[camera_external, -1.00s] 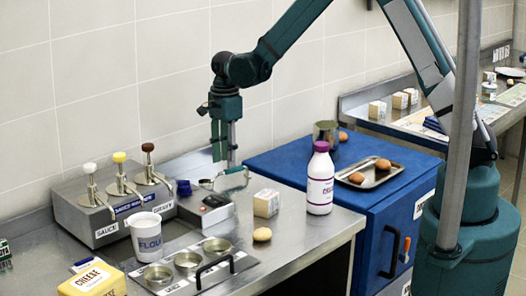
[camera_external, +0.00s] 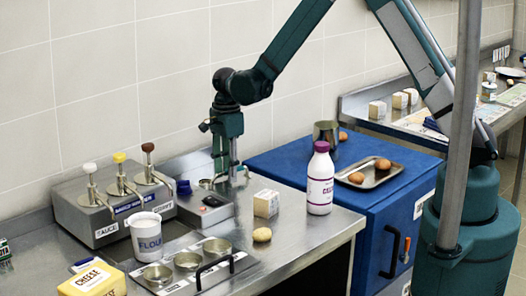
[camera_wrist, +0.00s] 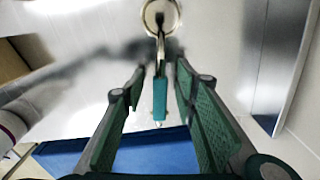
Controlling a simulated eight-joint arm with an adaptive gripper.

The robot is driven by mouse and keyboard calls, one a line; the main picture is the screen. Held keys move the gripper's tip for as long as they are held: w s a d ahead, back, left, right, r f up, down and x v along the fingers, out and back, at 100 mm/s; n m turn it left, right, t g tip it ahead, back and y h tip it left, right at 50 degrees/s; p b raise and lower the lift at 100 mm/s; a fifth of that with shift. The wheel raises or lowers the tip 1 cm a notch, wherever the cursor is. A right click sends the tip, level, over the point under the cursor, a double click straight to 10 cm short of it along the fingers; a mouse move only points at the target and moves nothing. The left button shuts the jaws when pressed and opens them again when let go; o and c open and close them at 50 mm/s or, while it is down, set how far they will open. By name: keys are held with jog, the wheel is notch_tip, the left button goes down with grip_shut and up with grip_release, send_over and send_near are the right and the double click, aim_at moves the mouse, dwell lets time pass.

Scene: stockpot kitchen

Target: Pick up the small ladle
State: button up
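The small ladle has a round metal bowl and a teal handle. In the wrist view its handle (camera_wrist: 160,98) lies between the two fingers of my gripper (camera_wrist: 160,84), with a gap visible on both sides. Its bowl is at the top edge of that view. In the external view my gripper (camera_external: 228,170) points down at the back of the steel counter, over the handle. The fingers mostly hide the ladle there; only part of its bowl (camera_external: 207,184) shows to their left. My gripper is open and empty.
A sauce dispenser (camera_external: 100,215) and a dark blue object (camera_external: 184,188) stand left of my gripper. A small box (camera_external: 266,203), a purple-capped bottle (camera_external: 320,185) and a blue cabinet (camera_external: 290,160) are to the right. The wall is close behind.

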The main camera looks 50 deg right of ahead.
aim_at(227, 170)
jog(key=shift+c, duration=0.4)
grip_shut()
jog(key=shift+r, duration=5)
